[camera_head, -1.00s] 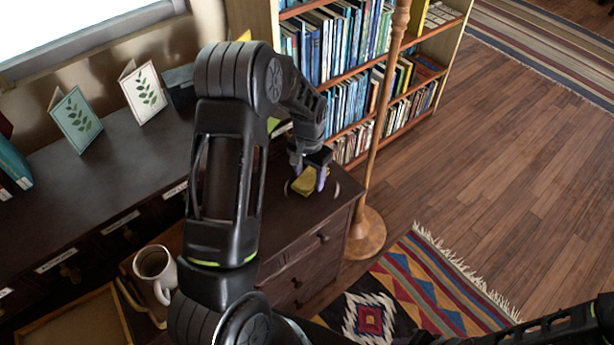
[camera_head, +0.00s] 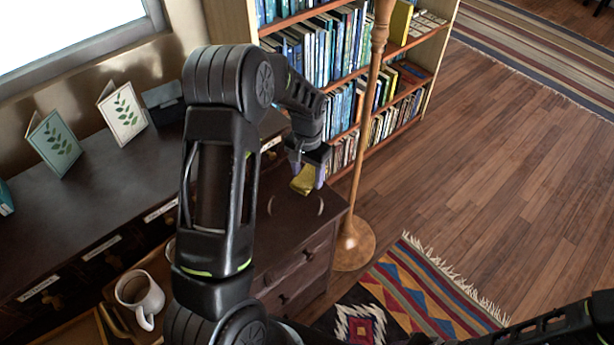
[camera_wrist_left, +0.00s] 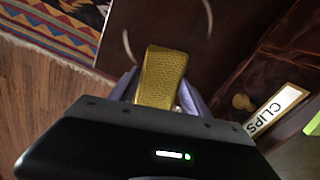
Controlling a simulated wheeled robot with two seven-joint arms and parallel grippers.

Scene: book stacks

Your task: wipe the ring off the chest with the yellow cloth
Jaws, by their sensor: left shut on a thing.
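The chest (camera_head: 290,232) is dark brown wood with drawers. The ring (camera_head: 321,207) shows on its top as pale, separate arcs at left and right, with dark wood between; arcs also show in the left wrist view (camera_wrist_left: 127,46). My left gripper (camera_head: 306,176) is shut on the yellow cloth (camera_head: 303,182), at the bookcase side of the ring. In the left wrist view the folded cloth (camera_wrist_left: 161,76) sits between the fingers. I cannot tell whether it touches the wood. My right gripper is not in view.
A wooden lamp pole (camera_head: 362,150) stands close beside the chest, before a bookcase (camera_head: 345,160). A long dark cabinet (camera_head: 90,205) with cards (camera_head: 122,112) is at left. A white mug (camera_head: 140,295) is at lower left. A patterned rug (camera_head: 420,290) lies on the floor.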

